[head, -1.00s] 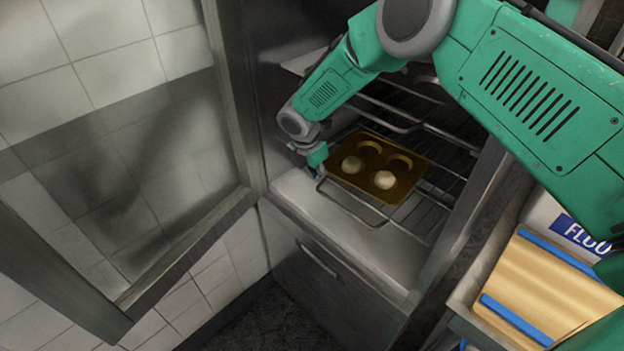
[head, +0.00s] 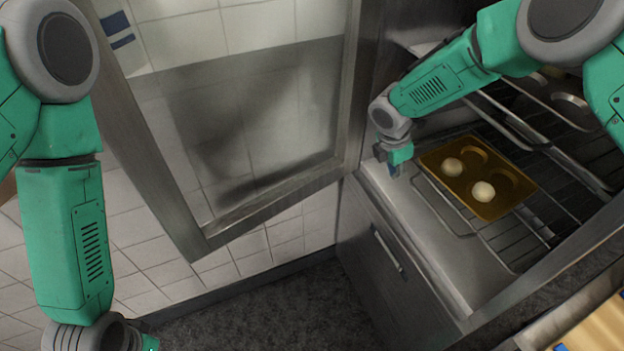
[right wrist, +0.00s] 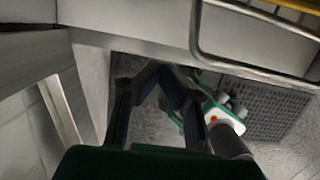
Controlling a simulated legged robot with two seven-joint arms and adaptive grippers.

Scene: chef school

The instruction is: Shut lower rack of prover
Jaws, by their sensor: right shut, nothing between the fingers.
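The lower rack (head: 440,207) of the prover is a wire shelf inside the open cabinet. It carries a golden tray (head: 432,163) with two pale dough balls. My right gripper (head: 393,170) is shut and empty, just left of the rack's front left corner and above the cabinet's pale sill. In the right wrist view its fingertips (right wrist: 162,72) point at the sill edge, and the rack's wire front (right wrist: 200,42) passes close by at upper right. Whether they touch is unclear. My left arm hangs at the left of the head view; its gripper is out of frame.
The prover's glass door (head: 250,130) stands open to the left of the cabinet. An upper rack (head: 530,135) is above the lower one, partly behind my right arm. A drawer front (head: 388,250) is below the sill. The dark floor (head: 290,310) in front is clear.

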